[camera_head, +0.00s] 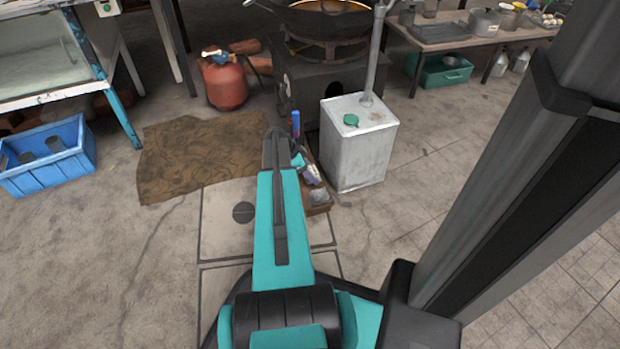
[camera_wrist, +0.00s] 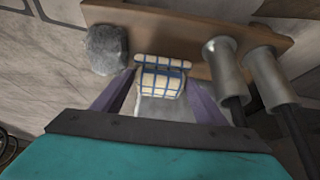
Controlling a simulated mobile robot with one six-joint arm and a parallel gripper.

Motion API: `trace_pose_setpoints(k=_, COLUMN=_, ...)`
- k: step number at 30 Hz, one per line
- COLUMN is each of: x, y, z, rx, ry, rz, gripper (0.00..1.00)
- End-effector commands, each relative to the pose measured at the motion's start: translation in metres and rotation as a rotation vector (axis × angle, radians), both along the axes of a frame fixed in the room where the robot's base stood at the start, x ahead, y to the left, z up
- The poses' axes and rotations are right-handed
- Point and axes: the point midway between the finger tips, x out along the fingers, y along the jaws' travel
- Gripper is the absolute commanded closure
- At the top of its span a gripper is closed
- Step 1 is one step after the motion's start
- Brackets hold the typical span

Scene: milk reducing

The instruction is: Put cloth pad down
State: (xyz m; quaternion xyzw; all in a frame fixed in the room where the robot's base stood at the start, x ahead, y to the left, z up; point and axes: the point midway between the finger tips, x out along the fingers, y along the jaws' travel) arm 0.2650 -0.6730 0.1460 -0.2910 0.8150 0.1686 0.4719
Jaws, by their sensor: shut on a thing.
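The cloth pad (camera_wrist: 162,76), cream with a blue check, shows in the wrist view between the two purple fingers of my gripper (camera_wrist: 161,84). My gripper is shut on it. The pad is over or against a brown wooden tray or board (camera_wrist: 150,24); I cannot tell whether it touches it. In the head view my gripper (camera_head: 309,176) is low at the wooden tray (camera_head: 319,210), beside the square metal can. The pad cannot be made out clearly there.
A grey rough pad (camera_wrist: 107,49) lies left of the cloth, and metal cylinders with dark handles (camera_wrist: 223,57) stand right. The metal can (camera_head: 358,150) is close on the right. A brown mat (camera_head: 195,155), red gas cylinder (camera_head: 224,84) and stove (camera_head: 325,80) lie beyond.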

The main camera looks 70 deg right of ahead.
Motion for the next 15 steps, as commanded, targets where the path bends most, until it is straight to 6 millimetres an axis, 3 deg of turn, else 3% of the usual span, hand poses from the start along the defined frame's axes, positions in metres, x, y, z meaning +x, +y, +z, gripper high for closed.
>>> trace_pose_setpoints(k=15, x=0.000, y=0.000, z=-0.036, rx=0.000, ry=0.000, rz=0.000, gripper=0.52)
